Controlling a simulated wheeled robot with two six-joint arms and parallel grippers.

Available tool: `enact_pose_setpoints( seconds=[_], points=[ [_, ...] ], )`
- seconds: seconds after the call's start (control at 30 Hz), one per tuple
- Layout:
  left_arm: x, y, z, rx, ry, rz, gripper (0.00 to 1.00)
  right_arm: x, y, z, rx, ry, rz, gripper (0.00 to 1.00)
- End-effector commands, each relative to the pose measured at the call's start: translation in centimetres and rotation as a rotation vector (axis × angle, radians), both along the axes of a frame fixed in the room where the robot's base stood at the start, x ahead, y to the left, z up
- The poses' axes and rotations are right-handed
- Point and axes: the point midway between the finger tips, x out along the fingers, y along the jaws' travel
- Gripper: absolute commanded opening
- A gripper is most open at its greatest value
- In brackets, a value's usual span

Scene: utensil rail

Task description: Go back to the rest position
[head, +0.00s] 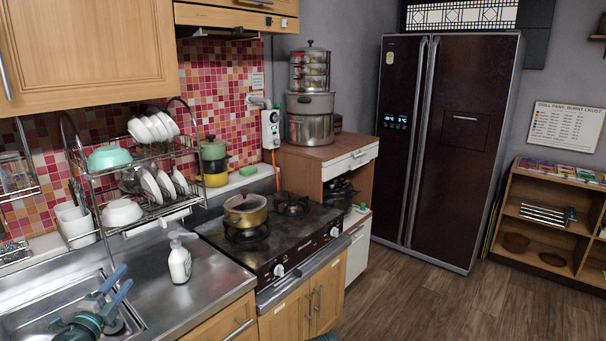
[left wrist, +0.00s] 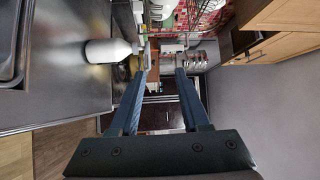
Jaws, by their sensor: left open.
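My left gripper (head: 123,279) shows at the lower left of the head view, above the right side of the sink (head: 40,298). Its two blue fingers are apart with nothing between them. In the left wrist view the open fingers (left wrist: 160,74) point away from the camera, and the gap is empty. A white soap bottle (head: 180,264) stands upright on the steel counter to the right of the gripper, apart from it. It also shows left of the fingers in the left wrist view (left wrist: 108,50). My right gripper is not in view.
A dish rack (head: 92,192) with bowls and plates stands behind the sink. A stove (head: 275,240) with a yellow pot (head: 245,210) is to the right. A dark fridge (head: 460,150) and a low shelf (head: 548,235) stand farther right. The wooden floor (head: 450,305) is clear.

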Motion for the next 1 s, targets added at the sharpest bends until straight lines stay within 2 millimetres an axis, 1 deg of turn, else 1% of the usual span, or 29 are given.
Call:
enact_pose_setpoints(
  seconds=[0.2, 0.37, 0.47, 0.57, 0.67, 0.77, 0.8, 0.87, 0.9, 0.97, 1.0],
  points=[
    [1.8, -0.7, 1.6, -0.093, -0.042, 0.09, 0.46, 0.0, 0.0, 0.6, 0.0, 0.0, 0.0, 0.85],
    [3.3, -1.5, 2.4, -0.205, -0.063, 0.187, 0.46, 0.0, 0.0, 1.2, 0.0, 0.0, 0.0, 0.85],
    [4.3, -2.4, 2.4, -0.31, -0.061, 0.268, 0.46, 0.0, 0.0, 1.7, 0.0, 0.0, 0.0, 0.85],
    [5.1, -4.1, 1.4, -0.452, -0.022, 0.372, 0.46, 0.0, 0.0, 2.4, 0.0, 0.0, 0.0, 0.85],
    [5.3, -6.7, -0.9, -0.602, 0.064, 0.484, 0.46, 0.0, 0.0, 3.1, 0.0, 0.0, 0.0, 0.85],
    [4.7, -10.2, -4.1, -0.737, 0.193, 0.589, 0.46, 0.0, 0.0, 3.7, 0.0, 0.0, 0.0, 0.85],
    [4.2, -11.9, -5.5, -0.786, 0.258, 0.629, 0.46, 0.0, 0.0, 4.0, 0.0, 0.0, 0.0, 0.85],
    [3.1, -14.8, -7.7, -0.848, 0.367, 0.687, 0.46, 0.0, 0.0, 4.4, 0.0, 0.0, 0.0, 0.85],
    [2.1, -17.0, -9.1, -0.882, 0.447, 0.723, 0.46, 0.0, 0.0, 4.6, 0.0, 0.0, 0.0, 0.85],
    [0.2, -20.4, -11.1, -0.923, 0.577, 0.777, 0.46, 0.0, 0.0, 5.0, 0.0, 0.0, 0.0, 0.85],
    [-1.2, -22.6, -12.3, -0.94, 0.665, 0.808, 0.46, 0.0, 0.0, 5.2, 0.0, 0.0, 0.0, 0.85]
  ],
)
